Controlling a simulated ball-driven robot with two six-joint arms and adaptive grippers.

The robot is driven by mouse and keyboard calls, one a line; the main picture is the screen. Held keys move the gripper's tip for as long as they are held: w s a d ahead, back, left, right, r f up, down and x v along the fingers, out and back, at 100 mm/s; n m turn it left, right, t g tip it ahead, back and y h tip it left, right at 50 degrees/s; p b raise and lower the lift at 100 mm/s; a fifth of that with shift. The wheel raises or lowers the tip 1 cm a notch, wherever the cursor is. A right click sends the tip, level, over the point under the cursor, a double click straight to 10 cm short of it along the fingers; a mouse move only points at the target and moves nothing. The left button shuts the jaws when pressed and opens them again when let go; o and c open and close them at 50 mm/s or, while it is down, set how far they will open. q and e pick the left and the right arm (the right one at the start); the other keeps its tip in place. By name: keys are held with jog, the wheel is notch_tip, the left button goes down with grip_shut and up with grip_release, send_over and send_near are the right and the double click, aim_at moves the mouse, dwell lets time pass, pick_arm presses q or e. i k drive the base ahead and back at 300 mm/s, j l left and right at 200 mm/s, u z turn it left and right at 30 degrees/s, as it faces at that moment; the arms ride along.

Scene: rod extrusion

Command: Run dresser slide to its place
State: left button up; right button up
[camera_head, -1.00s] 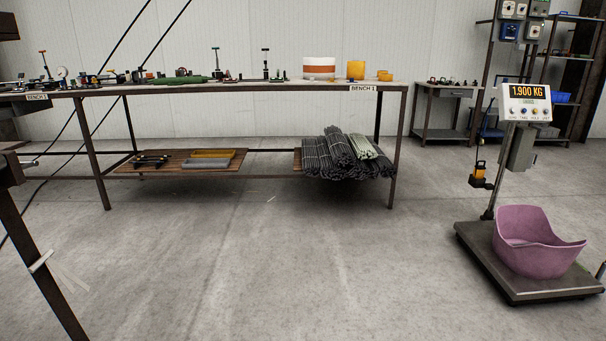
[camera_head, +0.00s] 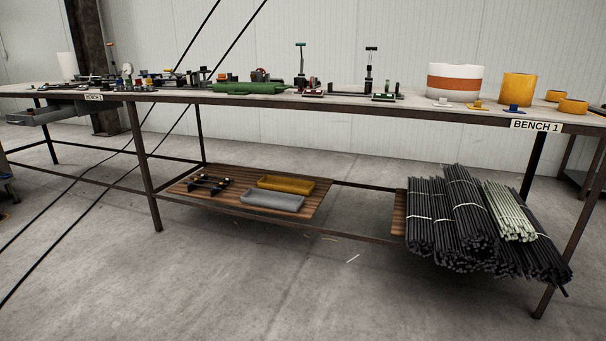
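I cannot single out the dresser slide for certain. A long green fixture (camera_head: 248,88) lies on the bench top (camera_head: 330,103), left of the middle. Two upright dark stands with red and green bases are to its right, the left stand (camera_head: 301,66) and the right stand (camera_head: 369,70). Small tools and fittings (camera_head: 130,80) crowd the left part of the bench, too small to tell apart. Neither of my grippers shows in the head view.
The lower shelf (camera_head: 187,191) holds a yellow tray (camera_head: 287,184), a grey tray (camera_head: 272,200) and dark tools. Bundles of black rods (camera_head: 465,215) and pale rods (camera_head: 508,212) lie at its right end. White-orange (camera_head: 455,82) and yellow (camera_head: 519,88) containers stand above. Floor in front is clear.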

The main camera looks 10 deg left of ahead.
aim_at(198, 83)
jog(key=i+j+u, duration=0.15)
jog(key=i+u, duration=0.35)
jog(key=i, duration=0.25)
jog(key=i+l+u, duration=0.1)
jog(key=i+u, duration=0.35)
jog(key=i, duration=0.25)
jog(key=i+j+z, duration=0.3)
jog(key=i, duration=0.25)
jog(key=i+j+z, duration=0.25)
jog(key=i+j, duration=0.2)
jog(key=i, duration=0.05)
